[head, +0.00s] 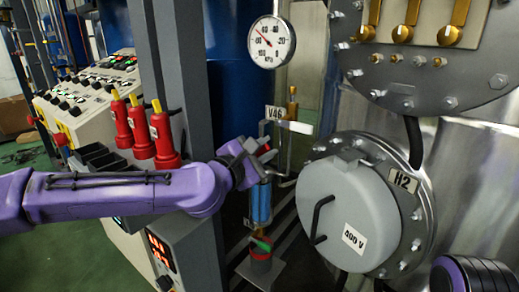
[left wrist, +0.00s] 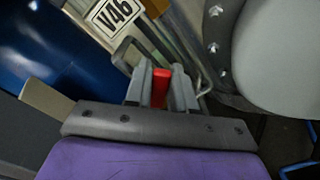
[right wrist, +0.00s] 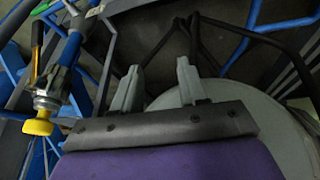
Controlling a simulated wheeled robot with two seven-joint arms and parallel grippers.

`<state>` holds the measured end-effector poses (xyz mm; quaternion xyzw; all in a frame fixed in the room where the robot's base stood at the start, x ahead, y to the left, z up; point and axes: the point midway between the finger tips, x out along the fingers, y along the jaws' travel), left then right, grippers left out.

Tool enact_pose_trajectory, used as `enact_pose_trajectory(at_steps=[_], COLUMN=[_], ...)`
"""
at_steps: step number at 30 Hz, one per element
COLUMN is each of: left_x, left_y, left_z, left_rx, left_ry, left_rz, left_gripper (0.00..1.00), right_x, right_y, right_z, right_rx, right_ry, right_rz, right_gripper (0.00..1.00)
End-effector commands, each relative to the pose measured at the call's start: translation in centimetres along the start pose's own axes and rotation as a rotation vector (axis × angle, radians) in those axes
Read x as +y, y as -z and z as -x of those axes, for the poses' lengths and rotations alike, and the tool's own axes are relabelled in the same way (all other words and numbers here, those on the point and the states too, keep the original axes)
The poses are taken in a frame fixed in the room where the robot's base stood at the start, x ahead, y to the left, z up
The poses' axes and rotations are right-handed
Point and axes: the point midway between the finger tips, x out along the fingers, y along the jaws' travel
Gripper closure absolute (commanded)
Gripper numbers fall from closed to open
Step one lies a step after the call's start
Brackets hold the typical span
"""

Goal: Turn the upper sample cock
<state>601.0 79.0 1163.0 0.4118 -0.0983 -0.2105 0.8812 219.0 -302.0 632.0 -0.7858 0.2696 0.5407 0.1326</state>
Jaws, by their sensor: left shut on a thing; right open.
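The upper sample cock has a red handle (left wrist: 161,84), seen in the left wrist view between my left gripper's fingers. My left gripper (left wrist: 161,88) is shut on this red handle. In the head view my left gripper (head: 262,152) is at the thin pipework just below the V46 tag (head: 276,113) and hides most of the cock. A blue cylinder (head: 261,204) hangs below it, and a green handle (head: 262,243) sits lower down. My right gripper (right wrist: 158,88) is open and empty in the right wrist view; its fingers are outside the head view.
The grey round cover (head: 345,215) with a black handle is close to the right of my left gripper. Red bottles (head: 140,125) stand behind my left arm. A dial gauge (head: 271,42) is above. A yellow knob (right wrist: 38,127) and blue pipes are near my right gripper.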

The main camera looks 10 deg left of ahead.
Motion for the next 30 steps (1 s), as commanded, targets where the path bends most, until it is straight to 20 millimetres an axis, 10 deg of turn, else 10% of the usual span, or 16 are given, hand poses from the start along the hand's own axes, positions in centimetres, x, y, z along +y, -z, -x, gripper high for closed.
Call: enact_pose_trajectory(at_steps=[30], left_x=[-3.9], left_y=[1.4], left_z=[0.0], left_rx=[-0.001], left_ry=[0.002], left_rz=[-0.693], left_gripper=[1.00], right_x=[-0.3], right_y=[-1.2], right_z=[-2.9], right_rx=[0.000], right_ry=[0.000], right_rz=[0.000], right_gripper=[0.57])
